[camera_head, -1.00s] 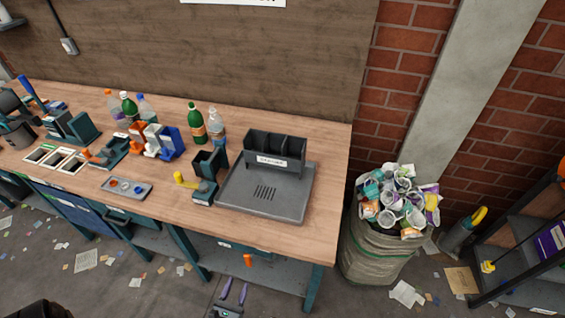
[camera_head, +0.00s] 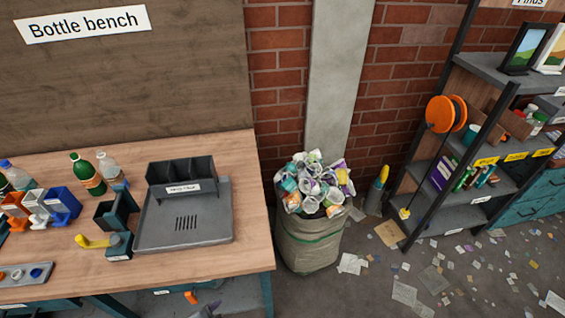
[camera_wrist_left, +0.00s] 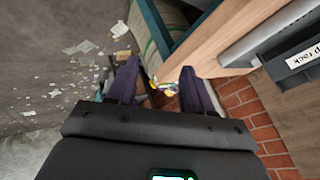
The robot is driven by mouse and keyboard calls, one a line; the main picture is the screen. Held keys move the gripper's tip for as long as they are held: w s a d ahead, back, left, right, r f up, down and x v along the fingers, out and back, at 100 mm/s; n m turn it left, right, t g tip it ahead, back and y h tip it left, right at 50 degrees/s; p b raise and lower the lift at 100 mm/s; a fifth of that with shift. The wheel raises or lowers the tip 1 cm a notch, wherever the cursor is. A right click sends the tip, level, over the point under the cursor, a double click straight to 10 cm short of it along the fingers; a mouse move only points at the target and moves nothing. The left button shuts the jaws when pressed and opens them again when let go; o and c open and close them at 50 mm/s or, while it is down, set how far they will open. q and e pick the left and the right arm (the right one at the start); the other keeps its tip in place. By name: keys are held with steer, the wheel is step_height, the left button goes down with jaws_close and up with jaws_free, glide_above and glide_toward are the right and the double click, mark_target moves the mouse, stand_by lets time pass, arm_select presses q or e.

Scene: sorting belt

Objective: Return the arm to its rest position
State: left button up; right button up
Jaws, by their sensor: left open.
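In the left wrist view my left gripper (camera_wrist_left: 160,88) is open, its two purple fingers apart with nothing between them. Beyond the fingertips show the edge of the wooden bench (camera_wrist_left: 232,38), part of the sack and the littered floor. The dark rack (camera_wrist_left: 290,55) is at the upper right of that view. In the head view neither gripper shows clearly; a small dark part lies at the bottom edge below the bench. My right gripper is not in view.
The bench (camera_head: 215,262) carries a grey tray with a dark rack (camera_head: 183,175), bottles (camera_head: 88,176) and a yellow-handled device (camera_head: 95,241). A full sack (camera_head: 308,245) stands beside it. A shelf unit (camera_head: 480,130) is at the right. Litter covers the floor between.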

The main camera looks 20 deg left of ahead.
arm_select(q)
steer(key=s+d+r+n+g, duration=0.2)
steer(key=s+n+g, duration=0.2)
steer(key=s+n, duration=0.25)
step_height(320, 180, up, 28)
steer(key=p, duration=2.7)
steer(key=shift+s+p, duration=0.2)
steer(key=shift+p, duration=0.1)
steer(key=shift+a, duration=0.1)
